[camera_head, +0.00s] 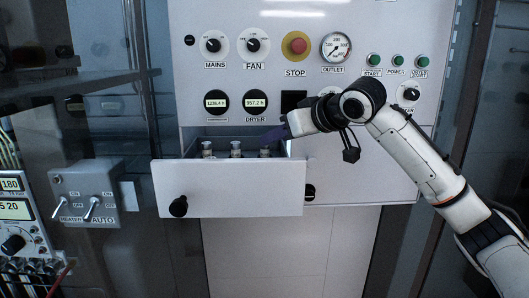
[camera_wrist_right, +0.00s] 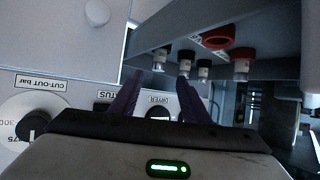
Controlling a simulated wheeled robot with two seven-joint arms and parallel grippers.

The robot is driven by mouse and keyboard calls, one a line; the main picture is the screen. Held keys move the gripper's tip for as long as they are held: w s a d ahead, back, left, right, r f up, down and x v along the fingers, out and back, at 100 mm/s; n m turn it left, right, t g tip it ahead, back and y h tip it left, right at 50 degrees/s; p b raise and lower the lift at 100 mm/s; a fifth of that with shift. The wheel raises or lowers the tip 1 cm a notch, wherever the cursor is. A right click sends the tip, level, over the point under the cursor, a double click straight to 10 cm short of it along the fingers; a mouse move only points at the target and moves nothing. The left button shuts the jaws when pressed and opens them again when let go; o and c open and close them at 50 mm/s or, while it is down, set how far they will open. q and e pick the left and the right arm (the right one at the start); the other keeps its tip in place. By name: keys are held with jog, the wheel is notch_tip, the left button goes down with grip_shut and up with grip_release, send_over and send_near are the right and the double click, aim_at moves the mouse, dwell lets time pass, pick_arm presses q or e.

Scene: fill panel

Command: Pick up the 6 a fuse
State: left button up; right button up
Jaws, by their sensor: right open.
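A white drawer (camera_head: 232,188) stands open at the front of the panel. Several small fuses with pale bodies stand upright in it: a left one (camera_head: 207,149), a middle one (camera_head: 236,149) and a right one (camera_head: 265,153). No rating on them is readable, so I cannot tell which is the 6 A fuse. My right gripper (camera_head: 276,138) reaches over the drawer's right end from the right. In the right wrist view its two purple fingers (camera_wrist_right: 160,80) are apart with nothing held; a small fuse (camera_wrist_right: 160,60) shows beyond them. My left gripper is out of view.
The panel above carries gauges, knobs and a red stop button (camera_head: 297,43). A black drawer knob (camera_head: 179,207) sticks out in front. A red ring-shaped part (camera_wrist_right: 220,37) and a red-topped fuse (camera_wrist_right: 241,64) show in the wrist view. A switch box (camera_head: 88,193) stands at left.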

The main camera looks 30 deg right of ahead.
aim_at(265, 153)
jog(key=p+x, duration=0.1)
jog(key=x, duration=0.4)
jog(key=shift+w+d+f, duration=0.1)
jog(key=shift+w+f, duration=0.05)
jog(key=shift+w, duration=0.15)
jog(key=shift+c, duration=0.5)
grip_shut()
